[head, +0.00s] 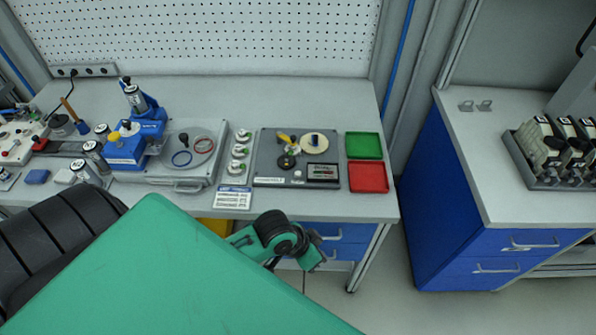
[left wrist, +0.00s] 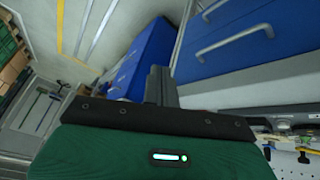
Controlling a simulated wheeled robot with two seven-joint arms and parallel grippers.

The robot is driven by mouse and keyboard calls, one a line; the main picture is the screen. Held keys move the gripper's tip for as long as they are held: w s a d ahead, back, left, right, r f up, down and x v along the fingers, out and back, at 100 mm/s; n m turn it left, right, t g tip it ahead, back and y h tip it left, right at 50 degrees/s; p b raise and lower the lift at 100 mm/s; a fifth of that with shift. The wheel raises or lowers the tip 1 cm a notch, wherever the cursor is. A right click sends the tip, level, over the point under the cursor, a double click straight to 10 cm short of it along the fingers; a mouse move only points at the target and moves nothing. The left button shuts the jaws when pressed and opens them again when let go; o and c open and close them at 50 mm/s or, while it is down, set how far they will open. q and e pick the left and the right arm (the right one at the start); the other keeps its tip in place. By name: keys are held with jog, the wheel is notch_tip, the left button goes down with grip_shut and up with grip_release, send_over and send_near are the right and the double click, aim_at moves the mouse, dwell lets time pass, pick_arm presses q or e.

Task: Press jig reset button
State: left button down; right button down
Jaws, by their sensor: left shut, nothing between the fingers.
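A dark grey jig panel (head: 262,160) lies on the workbench, with a cream disc, a black knob, a yellow-handled part and a small display on it. A small pale round button (head: 297,174) shows near its front edge; I cannot tell whether it is the reset button. My left arm's green and black wrist part (head: 278,238) is in front of the bench's front edge, apart from the panel. My left gripper (left wrist: 158,85) is shut and empty, with blue drawer fronts beyond it in the left wrist view. My right gripper is not in view.
A green tray (head: 364,136) and a red tray (head: 367,187) sit right of the panel. A second bench (head: 490,205) stands right, across a floor gap.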

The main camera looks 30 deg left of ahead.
pick_arm(q)
jog(key=w+r+m+h, duration=0.1)
jog(key=w+r+h, duration=0.1)
jog(key=w, duration=0.2)
notch_tip(320, 180, up, 8)
jog(key=n+t, duration=0.2)
jog(key=n, duration=0.4)
send_over(298, 174)
jog(key=a, duration=0.1)
jog(key=shift+s+f, duration=0.15)
jog(key=shift+s, duration=0.1)
jog(key=shift+f, duration=0.15)
notch_tip(298, 174, down, 8)
jog(key=b, duration=0.6)
jog(key=shift+f+b, duration=0.3)
jog(key=shift+b, duration=0.05)
